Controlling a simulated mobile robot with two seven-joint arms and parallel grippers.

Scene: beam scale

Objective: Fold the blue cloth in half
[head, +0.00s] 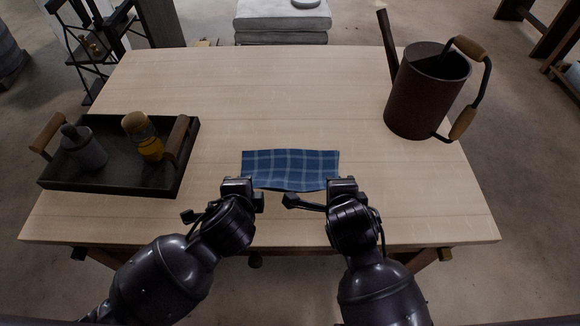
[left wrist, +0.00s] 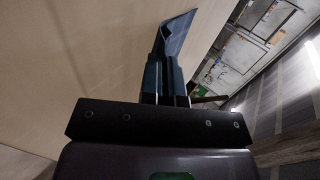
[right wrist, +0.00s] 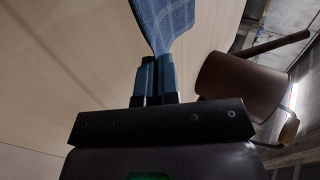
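The blue checked cloth (head: 290,167) is at the middle of the table's near side. Its near edge sags a little between my two grippers. My left gripper (head: 240,183) is at its near left corner, and my right gripper (head: 341,184) is at its near right corner. In the left wrist view, my left fingers (left wrist: 165,75) are shut on the cloth (left wrist: 176,35), which rises from the tips. In the right wrist view, my right fingers (right wrist: 155,72) are shut on the cloth (right wrist: 163,20). The gripped corners are hidden in the head view.
A dark tray (head: 110,188) with a grey bottle (head: 85,150) and an amber jar (head: 146,140) stands on the left of the table (head: 280,90). A brown watering can (head: 420,95) stands at the back right, also seen in the right wrist view (right wrist: 240,85). The table beyond the cloth is clear.

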